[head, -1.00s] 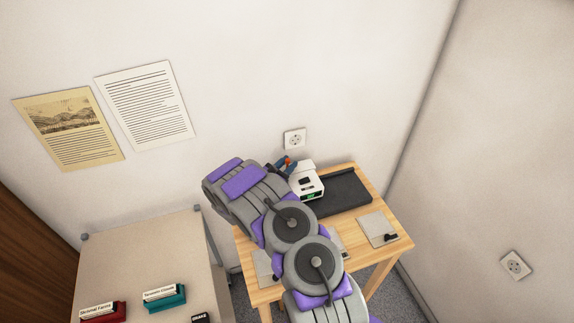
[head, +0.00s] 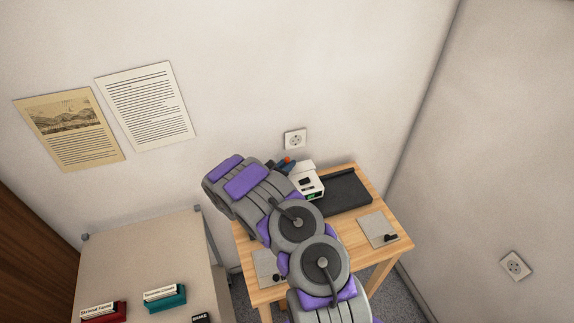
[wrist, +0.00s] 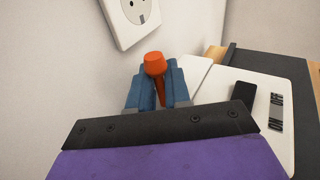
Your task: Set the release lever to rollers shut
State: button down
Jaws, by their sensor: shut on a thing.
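The release lever (wrist: 154,64) has a bright orange-red knob and a short stem. In the wrist view it stands between the two blue fingers of my gripper (wrist: 158,90), at the side of a white machine (wrist: 258,120). My gripper is shut on the lever, and its fingers hide the lower stem. In the head view the white machine (head: 310,179) sits on the wooden table with a small green display on its front. My arm covers most of my gripper there. I cannot read any lever marking.
The wooden table (head: 345,232) stands against the wall. A dark flat tray (head: 343,194) lies right of the machine, and a grey pad (head: 378,229) lies nearer. A wall socket (wrist: 130,12) is close behind my gripper. A beige table (head: 150,250) stands left.

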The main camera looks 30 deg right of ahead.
jog(key=shift+w+r, duration=0.15)
jog(key=shift+r, duration=0.1)
jog(key=c, duration=1.3)
grip_release()
jog(key=shift+o, duration=1)
jog(key=shift+f, duration=0.1)
jog(key=shift+a, duration=0.15)
jog(key=p+v, duration=0.3)
jog(key=v, duration=1.4)
jog(key=shift+a, duration=0.15)
jog(key=shift+f, duration=0.15)
